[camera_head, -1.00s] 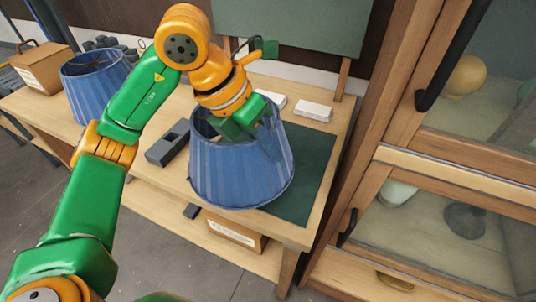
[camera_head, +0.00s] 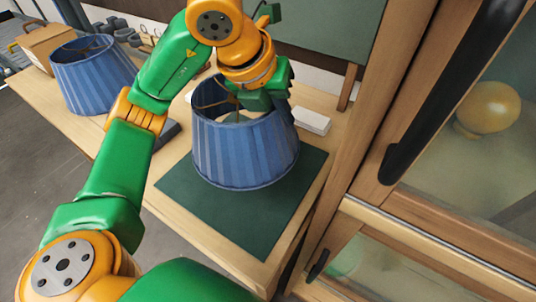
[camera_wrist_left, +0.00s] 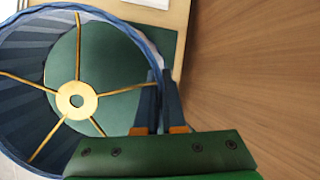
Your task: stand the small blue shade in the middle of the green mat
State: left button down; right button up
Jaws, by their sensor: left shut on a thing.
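The small blue shade (camera_head: 245,150) is pleated, open at the top and roughly upright over the back part of the green mat (camera_head: 235,222). I cannot tell whether its lower rim touches the mat. My left gripper (camera_head: 266,100) is shut on the shade's upper rim, at its back right. In the left wrist view the fingers (camera_wrist_left: 160,105) pinch the rim, and the shade (camera_wrist_left: 28,75) shows brass spokes with the mat (camera_wrist_left: 108,65) seen through it. My right gripper is not in view.
Another blue shade (camera_head: 92,75) stands at the left of the wooden table, near a cardboard box (camera_head: 45,45). A white block (camera_head: 311,121) lies behind the mat on the right. A wooden cabinet with glass doors (camera_head: 445,150) stands close at the right. The mat's front is clear.

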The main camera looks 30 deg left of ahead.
pick_arm(q)
jog(key=f, duration=0.5)
jog(key=s+f, duration=0.1)
jog(key=f, duration=0.2)
jog(key=shift+a+f, duration=0.25)
jog(key=shift+f, duration=0.1)
jog(key=shift+w+d+f, duration=0.1)
jog(key=shift+d, duration=0.15)
jog(key=c, duration=1)
grip_release()
jog(key=shift+a, duration=0.25)
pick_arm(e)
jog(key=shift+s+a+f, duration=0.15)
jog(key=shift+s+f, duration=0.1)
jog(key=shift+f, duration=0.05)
pick_arm(q)
jog(key=shift+d, duration=0.1)
jog(key=p, duration=0.1)
send_near(277, 149)
jog(key=w+a+f, duration=0.1)
jog(key=w+f, duration=0.1)
jog(key=shift+w+a+f, duration=0.2)
jog(key=shift+a+f, duration=0.15)
jog(key=shift+a, duration=0.05)
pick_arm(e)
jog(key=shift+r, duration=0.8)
